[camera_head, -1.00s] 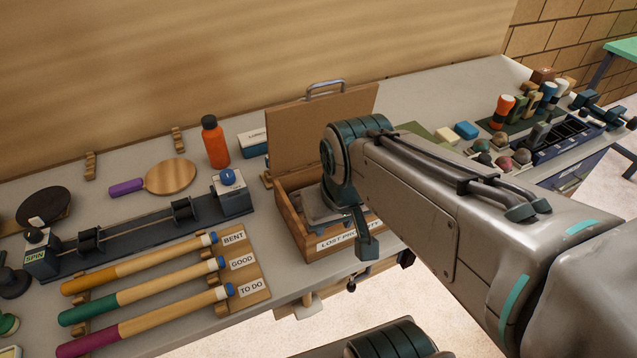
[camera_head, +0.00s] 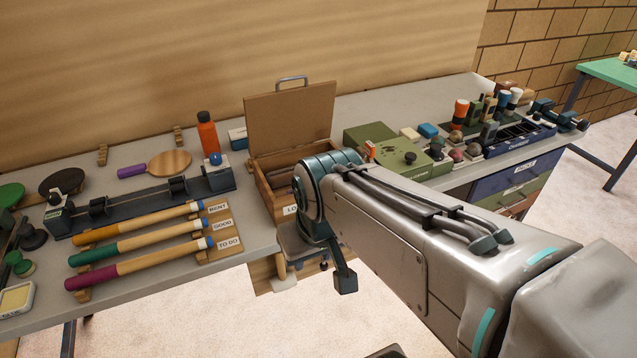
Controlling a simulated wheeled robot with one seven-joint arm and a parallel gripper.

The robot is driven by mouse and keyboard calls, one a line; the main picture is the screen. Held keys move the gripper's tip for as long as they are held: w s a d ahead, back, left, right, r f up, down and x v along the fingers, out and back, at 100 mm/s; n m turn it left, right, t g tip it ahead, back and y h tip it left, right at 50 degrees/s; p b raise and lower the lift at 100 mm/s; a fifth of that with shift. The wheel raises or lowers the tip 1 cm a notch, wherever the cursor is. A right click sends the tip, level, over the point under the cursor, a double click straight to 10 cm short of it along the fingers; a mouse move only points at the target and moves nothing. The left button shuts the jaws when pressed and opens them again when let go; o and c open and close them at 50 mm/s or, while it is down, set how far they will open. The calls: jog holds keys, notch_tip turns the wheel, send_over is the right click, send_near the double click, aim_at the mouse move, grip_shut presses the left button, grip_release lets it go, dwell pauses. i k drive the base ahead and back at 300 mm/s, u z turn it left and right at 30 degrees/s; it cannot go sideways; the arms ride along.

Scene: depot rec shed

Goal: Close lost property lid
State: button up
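The lost property box (camera_head: 265,197) is a wooden box on the bench, its front label partly hidden by my arm. Its brown lid (camera_head: 290,118) stands open, nearly upright at the back, with a metal handle (camera_head: 291,81) on its top edge. My gripper (camera_head: 302,243) hangs at the end of my arm, in front of the box and beside the bench's front edge, apart from the lid.
An orange bottle (camera_head: 207,134) and a blue box (camera_head: 238,137) stand left of the lid. A green case (camera_head: 371,135) stands close on the right. Three labelled bats lie at the front left, near a spin rig (camera_head: 130,205). Open floor lies before the bench.

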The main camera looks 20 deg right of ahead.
aim_at(281, 119)
jog(key=z, duration=0.5)
jog(key=i, duration=0.95)
jog(key=u, duration=0.05)
